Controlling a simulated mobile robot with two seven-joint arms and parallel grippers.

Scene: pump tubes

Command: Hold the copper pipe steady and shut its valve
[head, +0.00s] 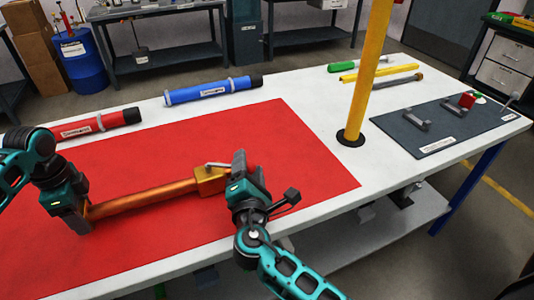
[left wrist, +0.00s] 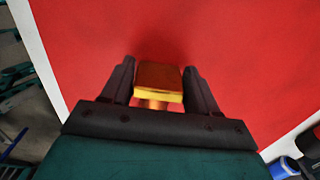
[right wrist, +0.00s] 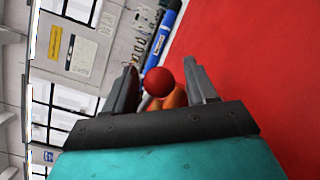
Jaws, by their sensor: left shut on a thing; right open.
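The copper pipe (head: 145,198) runs level along the red mat, with a brass valve block (head: 211,183) at its right end. A thin silver lever (head: 217,165) shows on top of the block. My left gripper (head: 82,213) is shut on the pipe's left end; the left wrist view shows a square copper end (left wrist: 158,80) between its fingers. My right gripper (head: 238,178) is at the valve end, open. In the right wrist view a red ball knob (right wrist: 158,82) sits between its spread fingers, with part of the copper-coloured pipe (right wrist: 175,98) behind. Whether the fingers touch the knob cannot be told.
The red mat (head: 290,150) lies on a white table (head: 300,90). A red tube (head: 95,125) and blue tube (head: 210,91) lie along its back edge. A yellow post (head: 366,75) rises right of the mat. A dark panel with handles (head: 445,135) is beyond it.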

